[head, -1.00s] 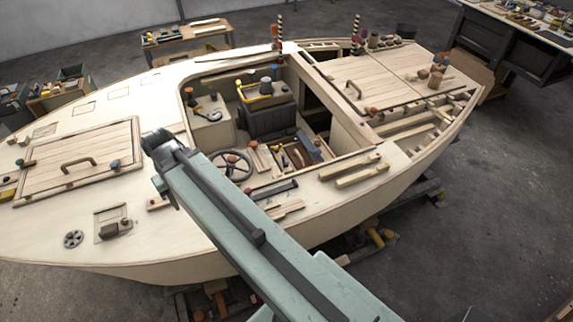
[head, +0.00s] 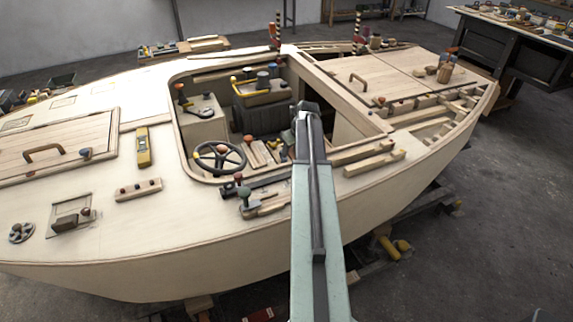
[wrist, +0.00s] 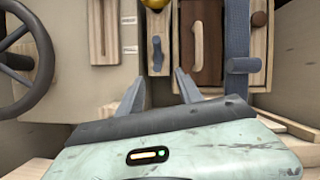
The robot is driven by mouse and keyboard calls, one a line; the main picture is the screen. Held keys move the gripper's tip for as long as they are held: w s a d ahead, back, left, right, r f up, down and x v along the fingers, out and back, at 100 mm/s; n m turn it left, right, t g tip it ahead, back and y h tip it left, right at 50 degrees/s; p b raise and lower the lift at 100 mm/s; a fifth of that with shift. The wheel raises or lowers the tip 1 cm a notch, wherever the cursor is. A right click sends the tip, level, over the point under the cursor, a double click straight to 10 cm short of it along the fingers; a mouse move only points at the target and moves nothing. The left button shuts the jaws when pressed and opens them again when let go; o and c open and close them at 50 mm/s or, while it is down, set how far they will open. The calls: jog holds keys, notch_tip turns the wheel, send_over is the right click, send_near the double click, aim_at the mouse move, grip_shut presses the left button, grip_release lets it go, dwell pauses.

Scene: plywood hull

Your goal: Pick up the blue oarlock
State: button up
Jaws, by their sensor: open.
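My gripper (head: 306,110) hangs over the cockpit in the head view. In the wrist view my gripper (wrist: 161,88) is open, its two grey fingers apart with nothing held. A larger blue-grey bar with a crosspiece (wrist: 243,62) lies right of the fingers. I cannot tell for sure which one is the blue oarlock. In the head view my arm and gripper hide that part of the cockpit floor.
The steering wheel (head: 219,157) is left of my gripper and shows at the wrist view's left edge. A brown wooden box (wrist: 201,42) with a pale handle lies between the two blue pieces. A yellow knob (wrist: 154,3) is beyond. Cockpit walls surround the area.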

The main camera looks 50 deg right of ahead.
aim_at(286, 160)
jog(key=b+x, duration=0.3)
jog(key=x, duration=0.1)
jog(key=b+x, duration=0.3)
jog(key=x, duration=0.1)
jog(key=shift+a, duration=0.2)
jog(key=shift+r, duration=0.25)
grip_shut()
